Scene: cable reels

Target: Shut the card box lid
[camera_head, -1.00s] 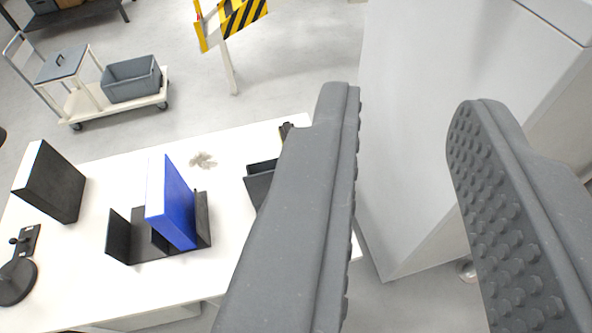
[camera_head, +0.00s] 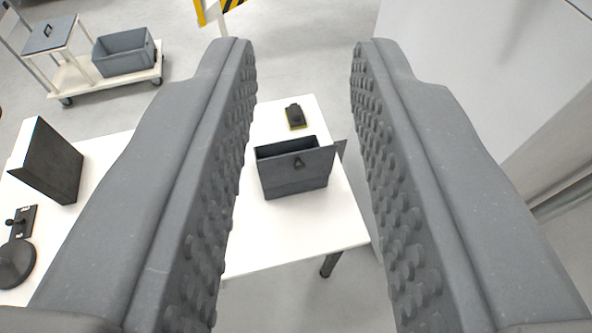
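The card box (camera_head: 294,187) is a small dark grey box on the white table, seen between my fingers. Its top is open and the dark inside shows. A grey panel with a small black knob, which looks like the lid (camera_head: 318,161), slants across the near side of the box, away from the opening. How it is hinged is too small to tell. My gripper (camera_head: 302,45) is open and empty, with a ribbed finger on each side of the view. It is above and apart from the box.
The white table (camera_head: 290,235) is bare in front of the box. A small black item on a yellow base (camera_head: 295,117) lies behind it. A black block (camera_head: 48,160) stands at left. A large pale cabinet (camera_head: 470,60) rises at right.

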